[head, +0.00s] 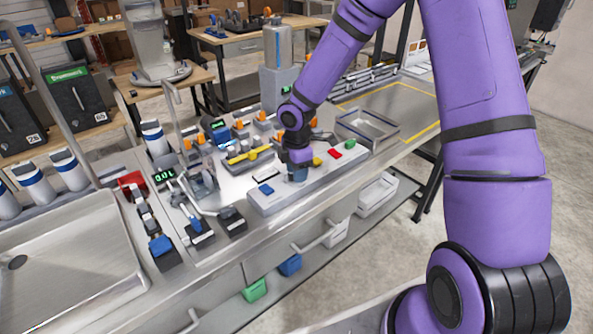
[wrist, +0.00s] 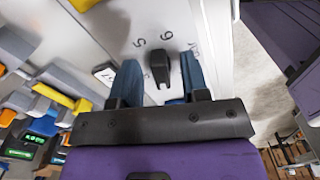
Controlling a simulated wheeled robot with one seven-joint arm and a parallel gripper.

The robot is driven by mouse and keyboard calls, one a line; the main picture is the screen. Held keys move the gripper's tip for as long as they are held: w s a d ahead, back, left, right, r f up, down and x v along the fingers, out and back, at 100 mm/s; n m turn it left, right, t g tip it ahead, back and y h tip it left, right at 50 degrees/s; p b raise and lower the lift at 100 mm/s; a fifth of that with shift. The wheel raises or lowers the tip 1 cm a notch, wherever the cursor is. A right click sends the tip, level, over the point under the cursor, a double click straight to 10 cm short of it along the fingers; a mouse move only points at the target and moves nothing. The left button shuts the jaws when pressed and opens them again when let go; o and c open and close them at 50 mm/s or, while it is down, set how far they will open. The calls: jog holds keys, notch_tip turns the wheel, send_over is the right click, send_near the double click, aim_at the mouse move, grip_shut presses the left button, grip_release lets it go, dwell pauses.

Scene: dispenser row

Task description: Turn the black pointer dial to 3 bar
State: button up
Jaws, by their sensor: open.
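The black pointer dial (wrist: 160,66) sits on a pale panel in the wrist view, between my two blue fingers, with a gap on each side. Its narrow end points toward the bottom of that view. Small printed figures (wrist: 166,36) stand around its upper side; one looks like a 5 and one like a 6 or 9. My gripper (wrist: 160,75) is open around the dial and not visibly touching it. In the head view my gripper (head: 298,173) is low over the front control panel (head: 275,201) and hides the dial there.
Blue (head: 265,189), red (head: 335,155) and green (head: 350,145) buttons sit along the same panel. A yellow-handled valve (head: 249,155) and orange knobs stand behind it. An open metal tray (head: 367,127) is to the right, and a sink (head: 70,262) is at the left.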

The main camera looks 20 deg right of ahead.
jog(key=shift+f, duration=0.1)
grip_shut()
jog(key=shift+m, duration=0.3)
jog(key=m, duration=0.4)
jog(key=shift+s+a+m, duration=0.1)
jog(key=shift+m, duration=0.2)
jog(key=shift+s+m, duration=0.1)
jog(key=shift+m, duration=2.2)
grip_release()
